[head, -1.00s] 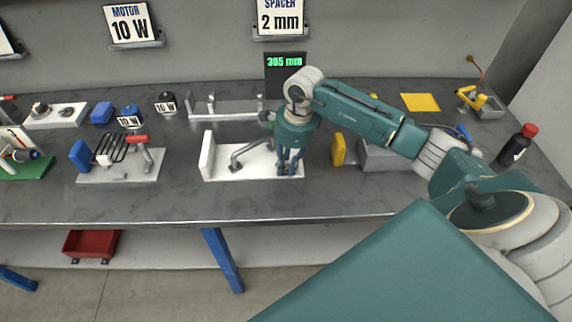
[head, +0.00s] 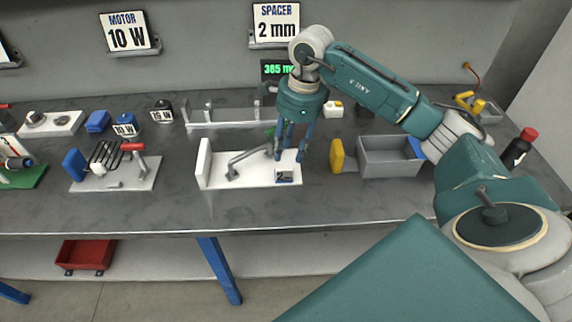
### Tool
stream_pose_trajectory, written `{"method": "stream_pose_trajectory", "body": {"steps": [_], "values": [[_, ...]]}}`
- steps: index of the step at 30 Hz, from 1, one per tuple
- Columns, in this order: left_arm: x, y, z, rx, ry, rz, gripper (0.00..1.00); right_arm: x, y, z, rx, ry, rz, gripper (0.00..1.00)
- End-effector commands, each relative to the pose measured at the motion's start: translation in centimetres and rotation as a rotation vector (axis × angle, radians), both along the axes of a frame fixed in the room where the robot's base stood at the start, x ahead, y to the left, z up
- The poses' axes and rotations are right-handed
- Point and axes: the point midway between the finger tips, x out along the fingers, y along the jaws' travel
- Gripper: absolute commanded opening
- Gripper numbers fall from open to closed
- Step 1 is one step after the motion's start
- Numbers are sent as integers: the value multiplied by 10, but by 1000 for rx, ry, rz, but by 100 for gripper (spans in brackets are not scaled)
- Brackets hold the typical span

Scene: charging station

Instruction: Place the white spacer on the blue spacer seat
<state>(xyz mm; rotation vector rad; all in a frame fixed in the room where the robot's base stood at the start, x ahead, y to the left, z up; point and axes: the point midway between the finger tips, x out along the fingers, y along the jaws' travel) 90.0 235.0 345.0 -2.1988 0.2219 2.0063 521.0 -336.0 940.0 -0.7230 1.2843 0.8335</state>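My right gripper (head: 291,154) points down above the right end of a white fixture plate (head: 240,180). Its fingers are apart and I see nothing held between them. A small dark tag marked "2 mm" (head: 284,177) lies on the plate just below the fingertips. A bent grey lever (head: 250,160) stands on the plate to the left of the fingers. I cannot clearly pick out the white spacer or the blue spacer seat; the fingers cover part of that area. My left gripper is out of view.
A yellow piece (head: 337,156) and a grey bin (head: 388,158) with a blue piece (head: 416,147) stand to the right. A grey bracket (head: 225,116) is behind. A board with a wire rack (head: 105,155) is at the left. The front of the table is clear.

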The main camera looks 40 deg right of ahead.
Motion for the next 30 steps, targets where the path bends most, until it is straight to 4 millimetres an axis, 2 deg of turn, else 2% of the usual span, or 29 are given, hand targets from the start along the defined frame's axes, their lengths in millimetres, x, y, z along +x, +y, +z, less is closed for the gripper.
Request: {"method": "stream_pose_trajectory", "body": {"steps": [3,7,30], "values": [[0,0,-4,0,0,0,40,-1,-3,15,-1,-2,0,36],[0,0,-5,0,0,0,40,-2,-3,24,0,0,0,36],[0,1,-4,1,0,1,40,-2,-3,25,1,1,0,36]]}}
